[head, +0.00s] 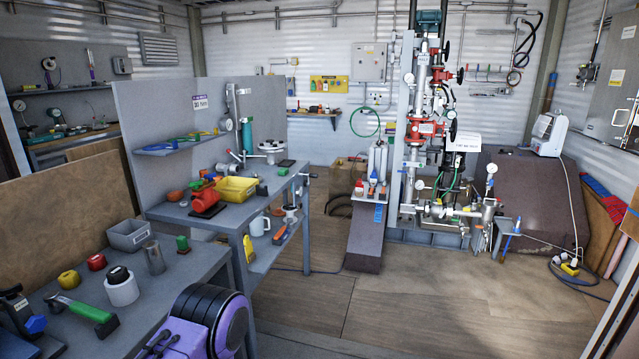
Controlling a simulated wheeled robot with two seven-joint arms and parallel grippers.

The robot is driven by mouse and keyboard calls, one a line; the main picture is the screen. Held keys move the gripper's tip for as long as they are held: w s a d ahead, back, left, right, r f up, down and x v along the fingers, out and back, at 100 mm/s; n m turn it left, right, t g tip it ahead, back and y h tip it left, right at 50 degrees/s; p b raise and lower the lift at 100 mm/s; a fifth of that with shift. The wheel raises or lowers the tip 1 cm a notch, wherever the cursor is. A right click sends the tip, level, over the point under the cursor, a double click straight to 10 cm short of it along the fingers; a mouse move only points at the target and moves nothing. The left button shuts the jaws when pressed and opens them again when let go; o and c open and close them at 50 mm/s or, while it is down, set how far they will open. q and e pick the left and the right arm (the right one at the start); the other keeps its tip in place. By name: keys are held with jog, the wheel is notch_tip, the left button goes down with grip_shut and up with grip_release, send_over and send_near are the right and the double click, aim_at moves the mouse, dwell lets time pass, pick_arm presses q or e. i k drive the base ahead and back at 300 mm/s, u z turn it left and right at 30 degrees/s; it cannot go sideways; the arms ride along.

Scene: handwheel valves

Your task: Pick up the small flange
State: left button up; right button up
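A pale round flange-like part (272,148) stands on the back part of the grey workbench, left of centre in the head view. A smaller pale round part (291,214) sits lower, near the bench's right end, partly hidden by the frame. I cannot tell for sure which of the two is the small flange.
The grey workbench (232,213) also holds a yellow tray (237,189), a red tool (207,201) and pipe parts. A nearer table (140,330) carries a grey bin (128,235) and several small items. The wooden floor (400,308) right of the benches is mostly clear.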

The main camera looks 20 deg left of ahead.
aim_at(254, 174)
jog(key=z, duration=0.1)
jog(key=i, duration=1.25)
jog(key=u, duration=0.85)
